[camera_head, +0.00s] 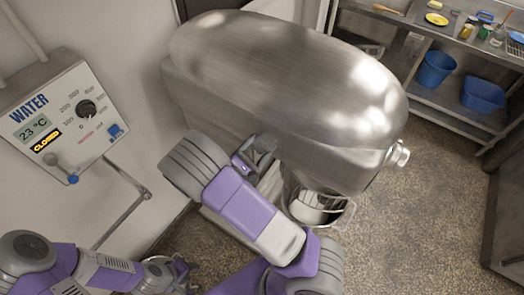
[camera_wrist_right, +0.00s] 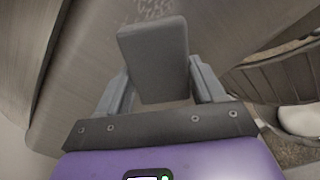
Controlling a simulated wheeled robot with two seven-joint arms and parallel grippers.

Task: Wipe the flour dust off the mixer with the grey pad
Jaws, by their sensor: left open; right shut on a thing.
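The mixer (camera_head: 290,75) is a large brushed-metal machine with a rounded head, filling the middle of the head view. My right gripper (camera_head: 262,150) is at the near side of the mixer, below its head. In the right wrist view my right gripper (camera_wrist_right: 160,92) is shut on the grey pad (camera_wrist_right: 155,60), a flat dark block. A pale speckled flour patch (camera_wrist_right: 150,10) shows on the metal just beyond the pad. I cannot tell if the pad touches the metal. My left gripper (camera_head: 182,272) is low in the head view, open, away from the mixer.
A water panel (camera_head: 62,120) with a dial and pipe is on the left wall. A bowl (camera_head: 318,207) with white contents and a wire guard sits under the mixer head. Blue tubs (camera_head: 436,70) stand on a shelf at the back right.

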